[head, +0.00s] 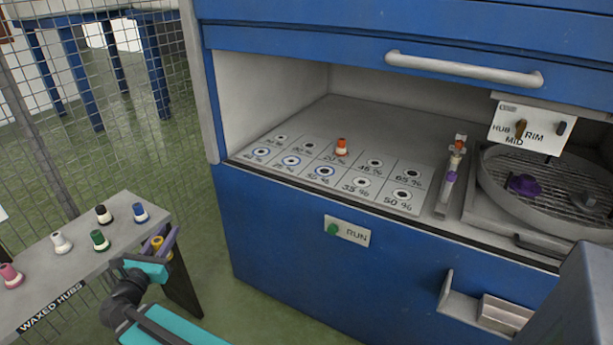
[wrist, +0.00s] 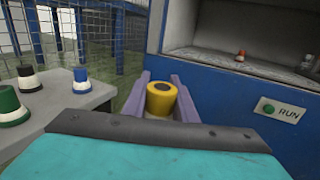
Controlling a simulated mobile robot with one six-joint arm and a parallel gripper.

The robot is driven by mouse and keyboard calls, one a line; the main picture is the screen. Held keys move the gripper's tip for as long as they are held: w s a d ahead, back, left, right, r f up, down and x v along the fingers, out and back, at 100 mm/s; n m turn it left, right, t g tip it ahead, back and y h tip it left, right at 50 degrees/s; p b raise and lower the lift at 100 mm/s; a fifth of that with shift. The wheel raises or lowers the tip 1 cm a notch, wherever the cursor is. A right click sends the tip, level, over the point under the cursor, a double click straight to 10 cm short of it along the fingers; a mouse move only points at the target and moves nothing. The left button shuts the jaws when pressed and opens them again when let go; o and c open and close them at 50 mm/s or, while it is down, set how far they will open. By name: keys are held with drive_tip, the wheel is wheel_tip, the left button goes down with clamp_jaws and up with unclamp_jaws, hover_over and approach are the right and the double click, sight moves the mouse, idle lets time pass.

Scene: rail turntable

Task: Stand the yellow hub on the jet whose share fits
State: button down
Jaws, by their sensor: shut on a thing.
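My gripper (head: 166,246) is shut on the yellow hub (head: 157,243), left of the blue cabinet and by the end of the hub table. In the wrist view the yellow hub (wrist: 161,100) is upright between the two purple fingers, with a dark top centre and a pale base. The jet panel (head: 386,194) lies inside the cabinet, with two rows of round jets marked in percent. An orange hub (head: 341,147) stands on a back-row jet.
A grey table (head: 75,268) marked "WAXED HUBS" holds pink, white, black, green and blue hubs. Right of the panel are a slim stand (head: 449,180) and a round turntable (head: 545,205) bearing a purple piece (head: 523,184). A HUB/MID/RIM dial (head: 521,128) and RUN button (head: 334,229) show.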

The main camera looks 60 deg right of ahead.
drive_tip(key=s+d+r+m+g+h+p, duration=0.1)
drive_tip(key=s+d+r+g+p, duration=0.1)
drive_tip(key=s+d, duration=0.5)
drive_tip(key=s+d+r+m+g+p, duration=0.1)
drive_tip(key=s+d+m+g+p, duration=0.1)
drive_tip(key=d, duration=0.9)
drive_tip(key=s+d+r+m+g+h+p, duration=0.15)
drive_tip(key=s+d, duration=0.35)
drive_tip(key=d, duration=0.5)
drive_tip(key=s+d+r+m+g+p, duration=0.1)
drive_tip(key=s+d+g+p, duration=0.1)
drive_tip(key=s+d, duration=0.4)
drive_tip(key=s+d+r+m+g+y+p, duration=0.1)
drive_tip(key=s+d, duration=0.5)
drive_tip(key=s, duration=0.6)
drive_tip(key=s+d+r+m+g+p, duration=0.1)
drive_tip(key=s+d+g+p, duration=0.3)
drive_tip(key=s, duration=0.6)
drive_tip(key=shift+d+r, duration=0.2)
drive_tip(key=shift+d, duration=0.9)
drive_tip(key=shift+w+d+f+m+y+b, duration=0.2)
drive_tip(key=shift+d+f+m+y+b, duration=0.05)
drive_tip(key=shift+b, duration=0.8)
drive_tip(key=shift+w+d+b, duration=0.1)
drive_tip(key=shift+d+b, duration=0.25)
drive_tip(key=shift+b, duration=0.65)
